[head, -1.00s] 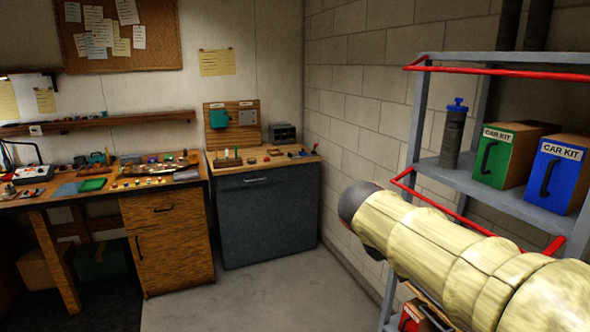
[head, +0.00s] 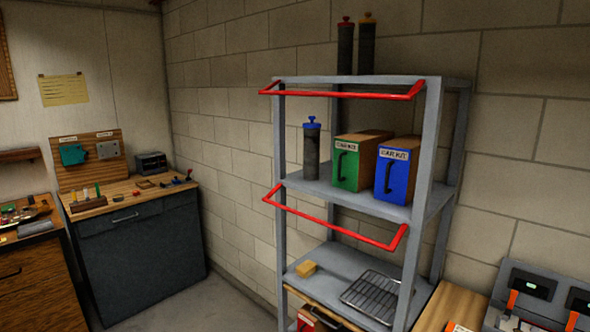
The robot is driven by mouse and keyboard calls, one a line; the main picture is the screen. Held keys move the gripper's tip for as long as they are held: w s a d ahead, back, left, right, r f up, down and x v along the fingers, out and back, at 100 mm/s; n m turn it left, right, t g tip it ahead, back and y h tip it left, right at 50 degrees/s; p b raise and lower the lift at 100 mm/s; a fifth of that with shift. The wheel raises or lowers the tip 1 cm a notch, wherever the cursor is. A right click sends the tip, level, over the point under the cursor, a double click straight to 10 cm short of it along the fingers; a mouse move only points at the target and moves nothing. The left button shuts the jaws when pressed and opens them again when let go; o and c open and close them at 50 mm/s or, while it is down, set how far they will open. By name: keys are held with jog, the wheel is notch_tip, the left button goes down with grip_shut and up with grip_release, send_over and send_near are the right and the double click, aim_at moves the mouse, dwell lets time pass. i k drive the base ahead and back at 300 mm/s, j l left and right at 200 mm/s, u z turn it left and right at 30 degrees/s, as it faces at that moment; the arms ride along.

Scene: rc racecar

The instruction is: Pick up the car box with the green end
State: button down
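The car box with the green end (head: 345,167) stands on the upper shelf of the grey metal rack, its green face with a white label and black handle turned outward. The box with the blue end (head: 393,175) stands just to its right. A dark canister with a blue top (head: 311,150) stands to its left. My gripper and arm are not in view now.
The grey rack (head: 431,150) has red bars (head: 340,94) across its front above and below that shelf. A workbench cabinet (head: 145,245) is at left; floor shows between.

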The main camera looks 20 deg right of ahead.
aim_at(355, 154)
jog(key=i+j+z, duration=0.25)
jog(key=i+z, duration=0.15)
jog(key=i+j+z, duration=0.4)
jog(key=k+l, duration=0.05)
